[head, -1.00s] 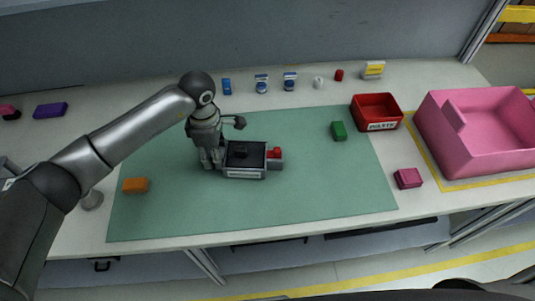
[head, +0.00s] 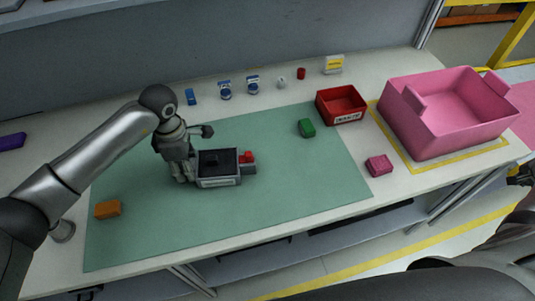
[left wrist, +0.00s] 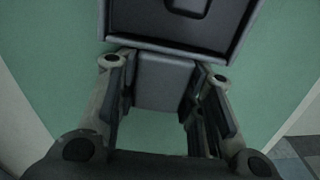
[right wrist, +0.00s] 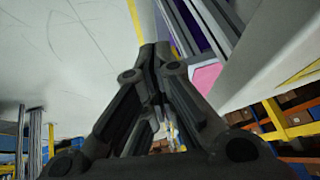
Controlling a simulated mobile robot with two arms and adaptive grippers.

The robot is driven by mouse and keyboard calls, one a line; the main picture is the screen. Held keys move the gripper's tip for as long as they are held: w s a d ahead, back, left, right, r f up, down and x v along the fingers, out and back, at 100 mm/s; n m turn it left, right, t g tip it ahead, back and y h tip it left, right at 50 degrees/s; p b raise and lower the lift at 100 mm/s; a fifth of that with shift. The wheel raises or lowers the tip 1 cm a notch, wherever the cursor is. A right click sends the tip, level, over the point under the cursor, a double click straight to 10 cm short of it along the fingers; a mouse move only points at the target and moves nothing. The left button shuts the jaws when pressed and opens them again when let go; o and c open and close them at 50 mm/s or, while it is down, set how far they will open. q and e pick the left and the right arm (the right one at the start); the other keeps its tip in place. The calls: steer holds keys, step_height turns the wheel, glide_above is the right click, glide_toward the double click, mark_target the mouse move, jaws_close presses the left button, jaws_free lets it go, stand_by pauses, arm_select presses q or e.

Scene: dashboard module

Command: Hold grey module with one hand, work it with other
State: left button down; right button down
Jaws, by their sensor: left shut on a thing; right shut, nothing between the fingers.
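The grey module (head: 218,182) sits on the green mat (head: 270,200), with a dark recessed top and a red part (head: 247,157) at its right end. My left gripper (head: 188,175) is at the module's left end. In the left wrist view my left gripper (left wrist: 165,90) is shut on a grey block at the module's edge, one finger on each side; the module's dark top (left wrist: 185,20) shows beyond it. My right gripper (right wrist: 158,55) is shut and empty in the right wrist view, away from the module. In the head view my right gripper (head: 522,175) shows only partly at the right edge.
An orange block (head: 108,209) and a green block (head: 307,128) lie on the mat. A red labelled bin (head: 341,120), a pink block (head: 379,165) and a large pink crate (head: 440,135) stand to the right. Several small items line the back. The mat's front is clear.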

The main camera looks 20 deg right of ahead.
steer(key=w+d+r+m+t+h, duration=0.1)
steer(key=w+r+m+t, duration=0.15)
steer(key=r, duration=0.75)
steer(key=w+d+r+m+t, duration=0.1)
steer(key=w+d+r+t, duration=0.2)
steer(key=r, duration=0.7)
steer(key=w+a+r+n+t+y, duration=0.1)
steer(key=w+a+r+t+y, duration=0.25)
steer(key=w+a, duration=0.7)
steer(key=w+a+r+n+t+y, duration=0.2)
steer(key=w+a+r+t, duration=0.15)
steer(key=w+a, duration=0.7)
steer(key=a+f+n+t+y, duration=0.2)
steer(key=a+y, duration=0.6)
steer(key=a, duration=1.6)
steer(key=s+a+f+n+y, duration=0.1)
steer(key=s+a+f, duration=0.3)
steer(key=a, duration=0.4)
steer(key=s+a+f+n+g+y, duration=0.1)
steer(key=s+a+f+n, duration=0.1)
steer(key=a+f, duration=0.4)
steer(key=s+a+f+n+g+y, duration=0.1)
steer(key=s+a+f, duration=0.4)
steer(key=a, duration=0.6)
steer(key=shift+s+f+n+y, duration=0.3)
steer(key=shift+n+y, duration=0.15)
steer(key=shift+w, duration=0.1)
